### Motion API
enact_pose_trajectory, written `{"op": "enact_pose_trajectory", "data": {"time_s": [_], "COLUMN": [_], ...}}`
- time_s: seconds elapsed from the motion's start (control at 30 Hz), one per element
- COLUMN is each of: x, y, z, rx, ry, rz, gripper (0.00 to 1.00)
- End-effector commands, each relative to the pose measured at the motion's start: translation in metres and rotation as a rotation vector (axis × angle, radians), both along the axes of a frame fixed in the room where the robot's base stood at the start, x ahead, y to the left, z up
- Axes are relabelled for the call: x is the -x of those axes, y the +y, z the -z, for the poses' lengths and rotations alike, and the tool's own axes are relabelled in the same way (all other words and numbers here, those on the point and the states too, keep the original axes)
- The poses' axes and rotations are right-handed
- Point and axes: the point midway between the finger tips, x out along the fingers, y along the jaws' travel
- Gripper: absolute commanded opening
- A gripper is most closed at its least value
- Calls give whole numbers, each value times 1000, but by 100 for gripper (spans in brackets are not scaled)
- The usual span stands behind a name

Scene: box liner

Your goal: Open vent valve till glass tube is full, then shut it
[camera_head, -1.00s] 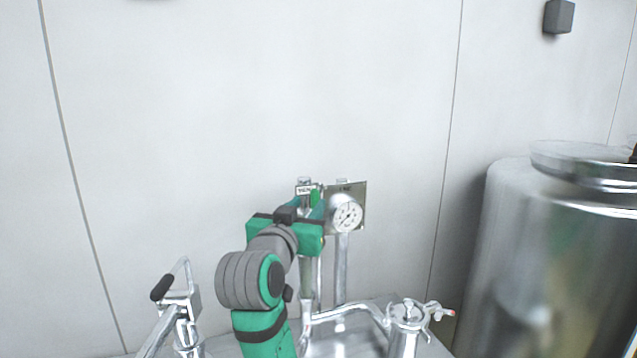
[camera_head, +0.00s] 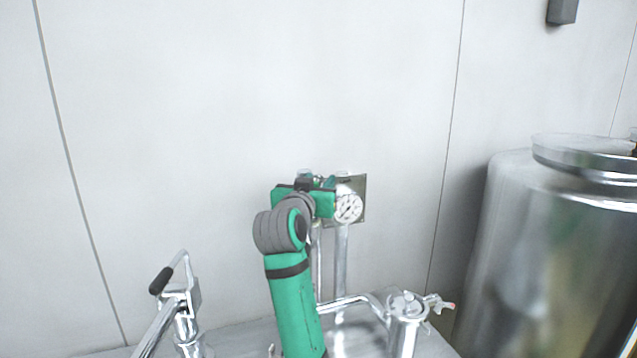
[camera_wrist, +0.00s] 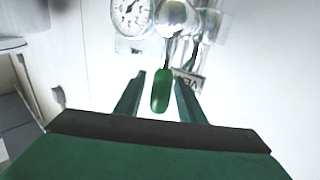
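The vent valve's green handle (camera_wrist: 160,92) shows in the wrist view, hanging below a shiny round metal body (camera_wrist: 174,18). A partly covered label (camera_wrist: 188,82) is beside it. My gripper (camera_wrist: 159,77) is open, with one finger on each side of the green handle. Small gaps show between fingers and handle. In the head view my gripper (camera_head: 325,183) is at the top of the fittings, and my arm hides the valve. The upright tube (camera_head: 317,258) below is mostly behind my arm; its fill level cannot be read.
A round pressure gauge (camera_head: 348,207) on a metal plate is close right of my gripper; it also shows in the wrist view (camera_wrist: 132,14). A pipe fitting (camera_head: 407,308) stands lower right, a black-handled lever (camera_head: 161,281) lower left. A large steel tank (camera_head: 560,265) fills the right.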

Motion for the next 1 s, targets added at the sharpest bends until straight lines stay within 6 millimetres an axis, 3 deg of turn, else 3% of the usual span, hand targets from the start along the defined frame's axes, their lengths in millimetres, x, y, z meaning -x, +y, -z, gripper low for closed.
{"op": "enact_pose_trajectory", "data": {"time_s": [0.23,0.37,0.4,0.77,1.0], "x": [0,0,0,1,5], "y": [0,0,0,3,15], "z": [0,0,0,0,-1], "rx": [0,0,0,34,161], "ry": [0,0,0,-12,-52], "rz": [0,0,0,0,-1], "gripper": [33,2,0,0,0]}}
